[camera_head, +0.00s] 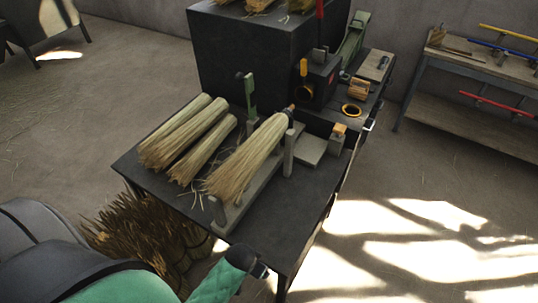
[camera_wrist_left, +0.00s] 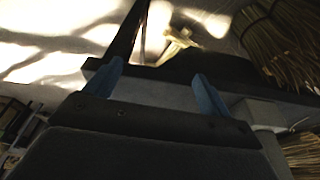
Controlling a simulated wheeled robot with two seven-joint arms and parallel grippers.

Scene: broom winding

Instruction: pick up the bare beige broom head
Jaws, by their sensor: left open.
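Several beige straw broom heads lie on the dark workbench (camera_head: 300,200). A group of them (camera_head: 180,130) rests on the bench's left part, side by side. Another broom head (camera_head: 245,160) lies on a grey rest in the middle, its narrow end toward the machine. I cannot tell for sure which one the task means. My left gripper (camera_head: 258,265) is low by the bench's front edge, apart from the broom heads. In the left wrist view its two blue fingers (camera_wrist_left: 157,68) are spread with nothing held between them. My right gripper is not in view.
A large dark box (camera_head: 240,60) and a small machine (camera_head: 318,80) stand at the back of the bench. Upright posts (camera_head: 289,152) flank the middle broom head. A brown straw pile (camera_head: 140,235) sits below the front left. A rack with coloured handles (camera_head: 480,65) is at the right.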

